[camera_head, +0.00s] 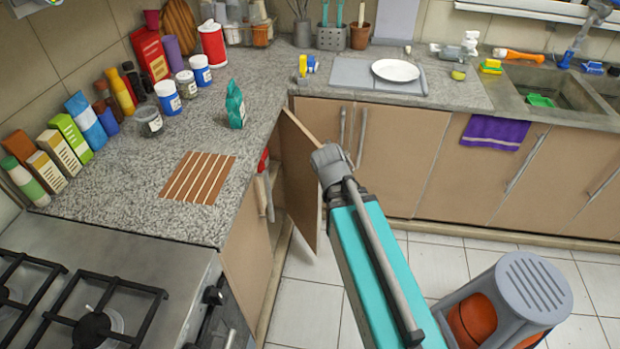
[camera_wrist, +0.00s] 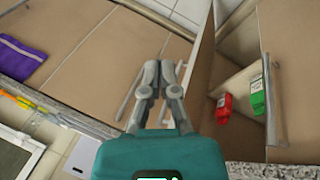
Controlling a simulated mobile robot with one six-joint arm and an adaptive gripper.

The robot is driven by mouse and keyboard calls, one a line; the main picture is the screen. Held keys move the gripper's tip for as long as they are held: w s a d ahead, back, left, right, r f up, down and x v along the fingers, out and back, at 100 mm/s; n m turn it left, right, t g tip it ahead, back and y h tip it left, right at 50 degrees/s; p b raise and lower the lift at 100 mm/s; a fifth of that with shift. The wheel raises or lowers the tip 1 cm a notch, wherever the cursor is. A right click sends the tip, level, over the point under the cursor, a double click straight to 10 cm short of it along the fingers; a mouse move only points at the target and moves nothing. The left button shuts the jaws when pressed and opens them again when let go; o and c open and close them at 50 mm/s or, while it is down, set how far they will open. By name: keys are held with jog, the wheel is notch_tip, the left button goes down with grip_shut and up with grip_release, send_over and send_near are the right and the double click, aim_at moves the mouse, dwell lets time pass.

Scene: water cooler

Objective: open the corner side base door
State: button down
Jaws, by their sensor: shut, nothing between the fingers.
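The corner side base door (camera_head: 299,170) stands ajar in the head view, swung out from the left cabinet run under the counter corner. The wrist view shows a door panel (camera_wrist: 202,65) nearly edge-on, with the open cabinet interior to its right. My gripper (camera_wrist: 165,66) has its fingers together and empty, left of that panel in the picture. I cannot tell whether it touches the panel. In the head view my arm's end overlaps the door's right edge, and the fingers cannot be made out.
A red bottle (camera_wrist: 224,108) and a green box (camera_wrist: 257,95) are inside the cabinet. A long handle (camera_wrist: 270,105) is at the right. Closed doors (camera_head: 398,155) line the back run. An orange-and-grey stool-like object (camera_head: 535,290) stands on the floor at right.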

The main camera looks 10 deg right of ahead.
jog(key=w+a+f+n+t+h+b, duration=0.6)
jog(key=w+f+t+b, duration=0.4)
jog(key=b, duration=1)
jog(key=w+a+f+n+t+y+b, duration=0.1)
jog(key=w+a+n+t+y+b, duration=0.1)
jog(key=a+n+b, duration=0.4)
jog(key=shift+w+a+t+b, duration=0.45)
jog(key=shift+a+t, duration=0.4)
jog(key=shift+t, duration=0.15)
jog(key=shift+f, duration=0.1)
send_near(312, 168)
jog(key=w+d+r, duration=0.1)
jog(key=w+r, duration=0.3)
jog(key=shift+w+d, duration=0.3)
jog(key=shift+d, duration=0.3)
jog(key=shift+w+d, duration=0.25)
jog(key=shift+d, duration=0.35)
jog(key=shift+d, duration=0.15)
